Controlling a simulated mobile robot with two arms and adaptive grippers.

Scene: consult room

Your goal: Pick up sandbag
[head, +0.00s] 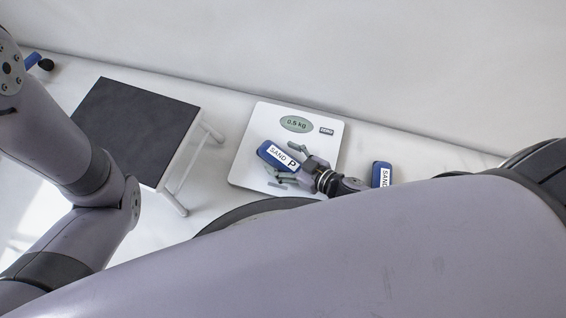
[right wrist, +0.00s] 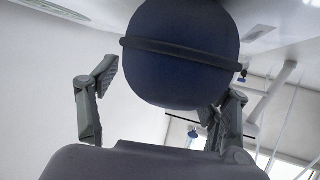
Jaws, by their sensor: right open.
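A blue sandbag (head: 268,153) with a white label reading "SAND P" lies on the white scale (head: 246,175). My right gripper (head: 284,166) is open at the bag's lower right end, its fingers on either side of that end. In the right wrist view the dark blue bag end (right wrist: 180,50), with a dark band across it, fills the space between the open fingers (right wrist: 168,88). The right finger is partly hidden behind the bag. I cannot tell whether either finger touches it. A second blue sandbag (head: 382,169) lies right of the scale, partly hidden by my arm. My left gripper is out of view.
The scale's display (head: 296,124) reads 0.5 KG. A step stool with a dark top (head: 135,125) and white legs stands left of the scale. A wall runs behind. A small blue and dark object (head: 35,60) is at the far left. My right arm covers the lower right.

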